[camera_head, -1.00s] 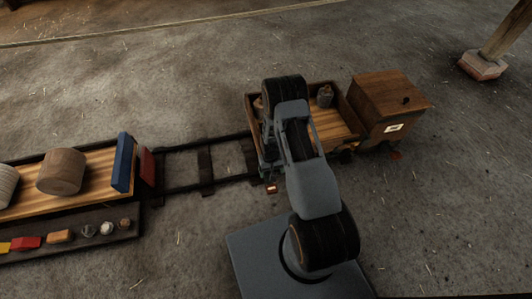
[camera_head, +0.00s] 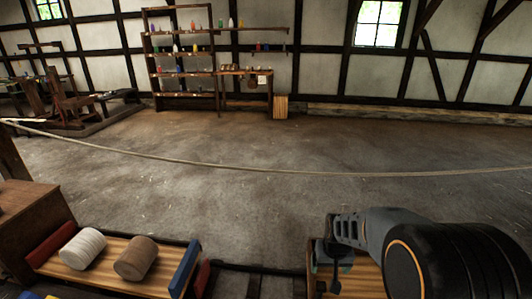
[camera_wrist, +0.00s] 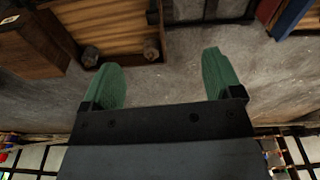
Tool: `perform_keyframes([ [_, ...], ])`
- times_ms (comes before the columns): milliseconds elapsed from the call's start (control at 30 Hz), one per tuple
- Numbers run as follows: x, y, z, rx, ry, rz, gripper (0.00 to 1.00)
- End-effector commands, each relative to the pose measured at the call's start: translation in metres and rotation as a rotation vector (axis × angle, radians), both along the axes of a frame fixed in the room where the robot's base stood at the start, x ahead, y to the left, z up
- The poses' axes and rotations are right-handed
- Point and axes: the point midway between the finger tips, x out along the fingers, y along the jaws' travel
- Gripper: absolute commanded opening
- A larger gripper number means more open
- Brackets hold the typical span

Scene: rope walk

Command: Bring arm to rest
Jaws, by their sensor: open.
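My arm comes in at the bottom right of the head view and partly covers a wooden wagon bed (camera_head: 362,282). My gripper (camera_wrist: 160,82) has two green fingers spread wide apart, with nothing between them in the wrist view. In that view a slatted wagon bed (camera_wrist: 105,22) lies beyond the left finger, with two small dark objects (camera_wrist: 92,56) (camera_wrist: 151,50) at its near edge. A brown wooden box (camera_wrist: 30,45) stands beside it. In the head view the fingers are small and partly hidden.
A wooden flatbed (camera_head: 85,278) at bottom left carries a white roll (camera_head: 82,249), a brown roll (camera_head: 136,258) and a blue end board (camera_head: 184,268). A rope (camera_head: 250,169) spans the floor. Shelves (camera_head: 182,60) stand at the far wall. The middle floor is open.

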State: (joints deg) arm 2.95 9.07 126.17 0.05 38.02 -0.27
Motion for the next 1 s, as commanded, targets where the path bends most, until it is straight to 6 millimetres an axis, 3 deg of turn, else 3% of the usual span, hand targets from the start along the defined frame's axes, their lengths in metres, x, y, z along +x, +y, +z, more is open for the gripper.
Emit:
perform_keyframes([
  [33, -0.012, 0.004, 0.057, -0.002, -0.034, 0.008, 0.85],
  [100, -0.030, 0.008, 0.102, -0.002, -0.065, 0.016, 0.85],
  [200, -0.057, 0.013, 0.155, -0.001, -0.104, 0.029, 0.85],
  [300, -0.080, 0.017, 0.194, -0.001, -0.138, 0.039, 0.85],
  [400, -0.100, 0.019, 0.220, 0.000, -0.163, 0.046, 0.85],
  [600, -0.122, 0.022, 0.245, 0.000, -0.192, 0.055, 0.85],
  [1000, -0.126, 0.022, 0.247, 0.001, -0.198, 0.058, 0.85],
])
